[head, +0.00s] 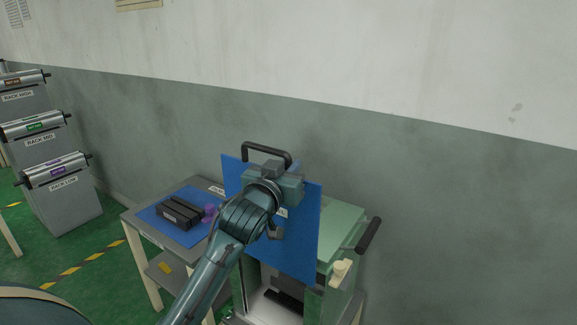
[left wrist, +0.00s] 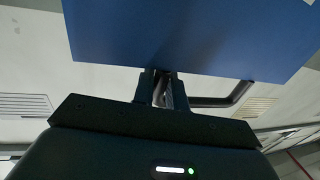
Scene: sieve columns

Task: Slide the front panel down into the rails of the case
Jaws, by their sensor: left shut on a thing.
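The blue front panel (head: 305,235) is tilted in the head view and overlaps the upper part of the green case (head: 346,218). It also fills the top of the left wrist view (left wrist: 190,35). A black handle (head: 266,148) stands at its top edge. My left gripper (head: 272,170) is shut on the panel near this handle; its fingertips show in the left wrist view (left wrist: 162,88), but the exact grip is unclear. The case's open front shows below the panel, with a dark part inside. The rails are hidden, and I cannot tell whether the panel touches them. My right gripper is out of view.
A black bar handle (head: 369,235) and a cream knob (head: 341,272) stick out from the case. To the left, a grey table (head: 135,216) carries a blue mat, black blocks (head: 179,214) and a purple item. Labelled racks (head: 65,205) stand at far left. A wall rises behind.

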